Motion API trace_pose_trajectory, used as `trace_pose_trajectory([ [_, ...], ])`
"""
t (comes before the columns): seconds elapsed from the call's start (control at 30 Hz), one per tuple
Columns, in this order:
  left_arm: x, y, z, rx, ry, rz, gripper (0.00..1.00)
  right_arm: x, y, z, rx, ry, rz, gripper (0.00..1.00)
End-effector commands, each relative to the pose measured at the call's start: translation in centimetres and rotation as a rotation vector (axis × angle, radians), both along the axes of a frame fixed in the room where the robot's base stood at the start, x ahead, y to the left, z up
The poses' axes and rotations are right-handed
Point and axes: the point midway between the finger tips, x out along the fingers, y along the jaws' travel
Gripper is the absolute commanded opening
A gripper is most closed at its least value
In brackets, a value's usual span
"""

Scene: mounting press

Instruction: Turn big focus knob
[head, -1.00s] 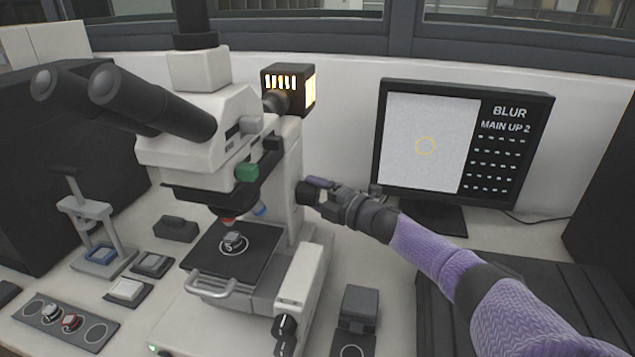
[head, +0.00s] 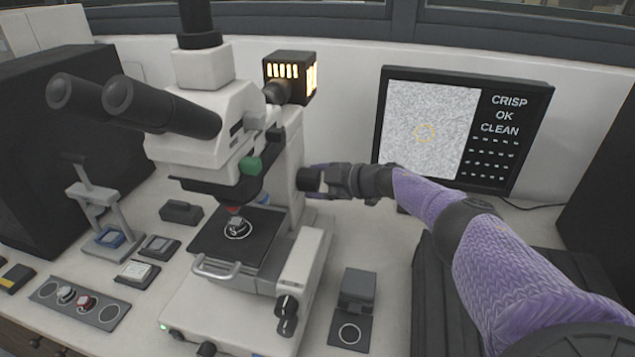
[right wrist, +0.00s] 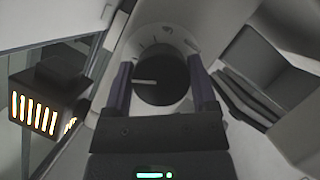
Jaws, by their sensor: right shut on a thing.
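The microscope (head: 185,145) stands in the left middle of the head view. Its big focus knob (head: 308,179) is a black round knob on the right side of the column. In the right wrist view the knob (right wrist: 160,80) shows a pale line pointing left, with marks on the pale plate around it. My right gripper (head: 318,181) is shut on the knob; in the right wrist view its purple fingers (right wrist: 163,88) lie on either side of it. The monitor (head: 466,128) shows a grainy picture and reads "CRISP OK CLEAN". My left gripper is not in view.
A lit lamp box (head: 289,77) sits behind the microscope, above my right gripper. Smaller black knobs (head: 286,315) are low on the microscope's near right side. A grey block on a dark pad (head: 357,290) stands right of the base. A small press (head: 97,215) stands at left.

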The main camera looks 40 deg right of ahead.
Motion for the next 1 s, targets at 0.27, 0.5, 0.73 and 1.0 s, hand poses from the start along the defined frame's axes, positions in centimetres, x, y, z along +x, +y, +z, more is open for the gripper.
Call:
trace_pose_trajectory([
  [0.27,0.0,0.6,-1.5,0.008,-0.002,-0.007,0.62,0.0,0.0,-0.3,0.138,0.110,-0.001,0.15],
  [0.5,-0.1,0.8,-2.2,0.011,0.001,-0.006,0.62,0.0,0.0,-0.2,0.207,0.166,-0.001,0.15],
  [0.73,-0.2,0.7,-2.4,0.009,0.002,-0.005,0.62,0.0,0.0,-0.1,0.229,0.183,-0.001,0.15],
  [1.0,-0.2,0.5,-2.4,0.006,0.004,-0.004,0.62,0.0,0.0,-0.1,0.231,0.186,0.000,0.15],
])
